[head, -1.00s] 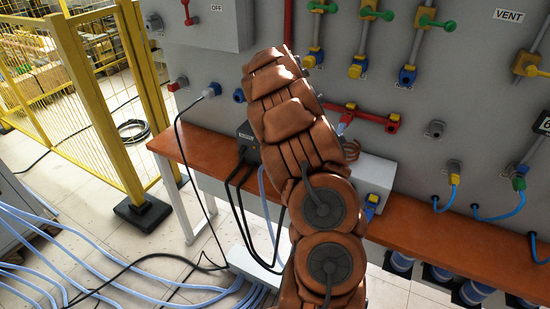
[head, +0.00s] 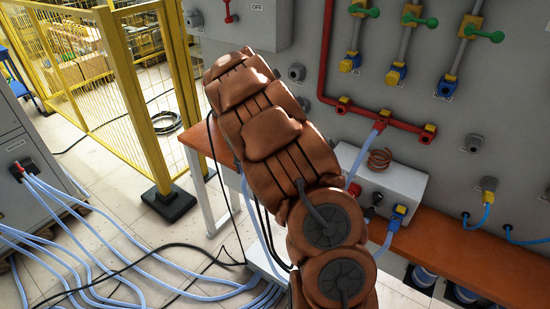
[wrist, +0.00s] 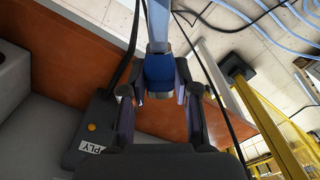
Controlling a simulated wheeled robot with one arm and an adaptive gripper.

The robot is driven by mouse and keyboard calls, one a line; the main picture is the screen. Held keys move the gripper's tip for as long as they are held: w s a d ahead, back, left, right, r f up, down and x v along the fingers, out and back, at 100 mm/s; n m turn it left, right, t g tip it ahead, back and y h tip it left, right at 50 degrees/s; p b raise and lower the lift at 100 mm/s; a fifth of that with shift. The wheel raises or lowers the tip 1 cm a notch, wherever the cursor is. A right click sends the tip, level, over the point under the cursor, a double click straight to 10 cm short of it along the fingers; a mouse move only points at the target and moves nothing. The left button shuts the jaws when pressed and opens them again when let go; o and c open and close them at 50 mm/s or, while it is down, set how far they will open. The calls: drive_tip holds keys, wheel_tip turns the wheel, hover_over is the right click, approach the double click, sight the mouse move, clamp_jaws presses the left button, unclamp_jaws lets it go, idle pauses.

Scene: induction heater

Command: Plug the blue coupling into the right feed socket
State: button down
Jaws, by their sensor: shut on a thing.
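The blue coupling (wrist: 159,78) is between the fingertips of my gripper (wrist: 160,92) in the wrist view, with a pale blue hose (wrist: 158,22) leading away from it. My gripper is shut on it. In the head view my own arm hides the gripper and the coupling. A white box (head: 402,180) with a copper coil on top stands on the bench. A blue fitting (head: 398,214) with a hose is on its front at the right, beside dark and red fittings. I cannot tell which opening is the right feed socket.
A black supply box (wrist: 97,125) is close to the left of my gripper, and black cables run by both sides. The orange-brown bench (head: 475,255) runs along the grey panel (head: 455,105). A yellow fence (head: 130,95) stands left. Hoses (head: 80,230) cover the floor.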

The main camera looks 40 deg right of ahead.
drive_tip(key=a+n, duration=0.7)
drive_tip(key=a, duration=1.2)
